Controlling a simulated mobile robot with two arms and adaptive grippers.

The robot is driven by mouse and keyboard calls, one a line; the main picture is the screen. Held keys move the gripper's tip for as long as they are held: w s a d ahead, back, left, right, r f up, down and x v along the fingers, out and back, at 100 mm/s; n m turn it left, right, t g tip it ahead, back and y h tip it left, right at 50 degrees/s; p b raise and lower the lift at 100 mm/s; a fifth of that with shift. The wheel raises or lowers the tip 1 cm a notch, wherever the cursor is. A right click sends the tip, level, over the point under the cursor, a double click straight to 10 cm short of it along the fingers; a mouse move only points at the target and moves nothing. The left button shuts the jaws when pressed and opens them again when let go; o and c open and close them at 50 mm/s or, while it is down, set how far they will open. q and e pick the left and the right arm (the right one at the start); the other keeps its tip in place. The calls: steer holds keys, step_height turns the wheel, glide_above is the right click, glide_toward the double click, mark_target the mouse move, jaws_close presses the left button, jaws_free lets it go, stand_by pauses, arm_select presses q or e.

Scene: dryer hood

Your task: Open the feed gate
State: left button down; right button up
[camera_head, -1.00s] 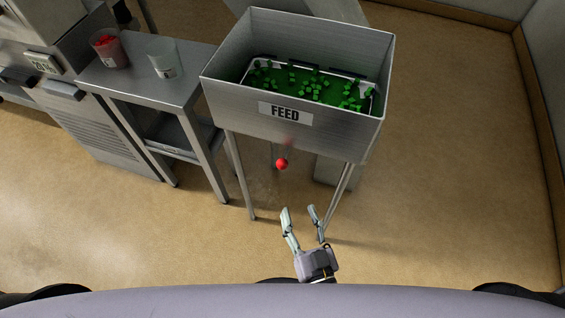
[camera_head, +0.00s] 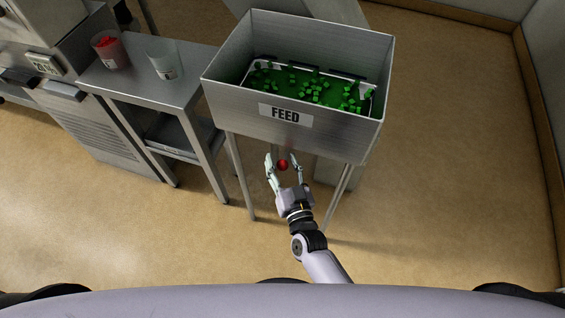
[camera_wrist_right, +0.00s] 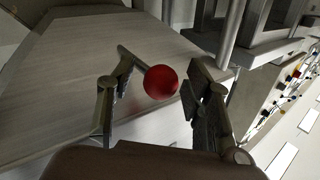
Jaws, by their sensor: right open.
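The feed hopper (camera_head: 240,98) is an open metal bin on legs with a FEED label, holding green cubes. A red ball knob (camera_head: 283,165) sits below its front wall. In the right wrist view the red knob (camera_wrist_right: 161,82) is on the end of a thin metal rod. My right gripper (camera_head: 283,162) is open, with its fingers on either side of the knob. In the wrist view the right gripper (camera_wrist_right: 152,95) shows gaps between the knob and both fingers. The gate itself is hidden under the hopper. My left gripper is not in view.
A metal side table (camera_head: 130,82) stands left of the hopper. It bears a cup of red pieces (camera_head: 110,50) and a clear cup (camera_head: 164,62). Hopper legs (camera_head: 240,180) stand on both sides of my right gripper. The floor at the right is clear.

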steer(key=shift+a, duration=0.1)
jaws_close()
stand_by(0.5)
steer(key=shift+r, duration=0.1)
